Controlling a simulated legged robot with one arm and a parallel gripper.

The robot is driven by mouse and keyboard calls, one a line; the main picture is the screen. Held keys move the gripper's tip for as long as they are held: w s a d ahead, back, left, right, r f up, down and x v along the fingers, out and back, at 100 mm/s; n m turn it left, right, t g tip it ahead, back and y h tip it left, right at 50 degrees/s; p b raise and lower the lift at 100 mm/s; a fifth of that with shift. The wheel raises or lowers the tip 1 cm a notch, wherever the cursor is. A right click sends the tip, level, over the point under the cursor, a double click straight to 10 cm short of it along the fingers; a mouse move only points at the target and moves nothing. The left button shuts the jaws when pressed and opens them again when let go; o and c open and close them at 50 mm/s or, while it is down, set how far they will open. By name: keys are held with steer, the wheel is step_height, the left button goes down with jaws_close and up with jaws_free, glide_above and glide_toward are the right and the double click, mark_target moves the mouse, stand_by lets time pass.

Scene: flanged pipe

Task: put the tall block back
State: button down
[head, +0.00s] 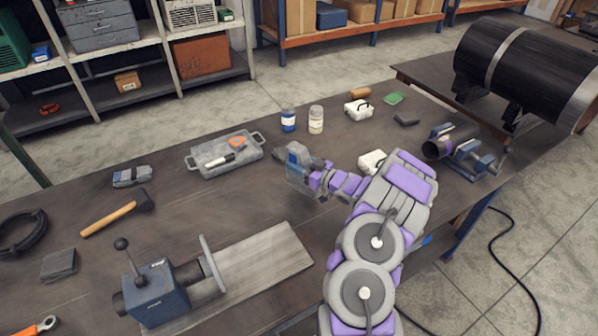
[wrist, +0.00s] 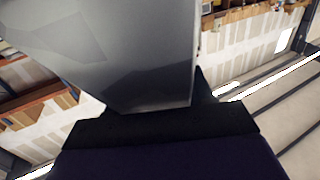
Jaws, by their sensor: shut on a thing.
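My gripper (head: 310,174) is above the middle of the workbench, at the end of my purple and grey arm. It is shut on a grey block, taken to be the tall block (head: 297,163), which shows blue-grey in the head view. In the wrist view the block (wrist: 125,50) fills the upper middle as a smooth grey face, close above the dark jaws (wrist: 160,125). The block's full height and its far end are hidden. I cannot tell how far above the bench it is.
On the workbench (head: 95,265) stand a grey tray (head: 205,160) with tools, a blue jar (head: 288,119), a white jar (head: 316,120), a hammer (head: 115,212) and a blue vise (head: 155,290) by a grey plate (head: 265,262). A black flanged pipe (head: 530,70) lies at right.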

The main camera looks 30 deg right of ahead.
steer(key=shift+w, duration=0.2)
steer(key=shift+f+b, duration=0.6)
steer(key=shift+f, duration=1.05)
steer(key=shift+c, duration=2.2)
jaws_free()
steer(key=shift+f, duration=0.1)
steer(key=shift+s, duration=0.1)
steer(key=p+v, duration=0.2)
steer(key=v, duration=1)
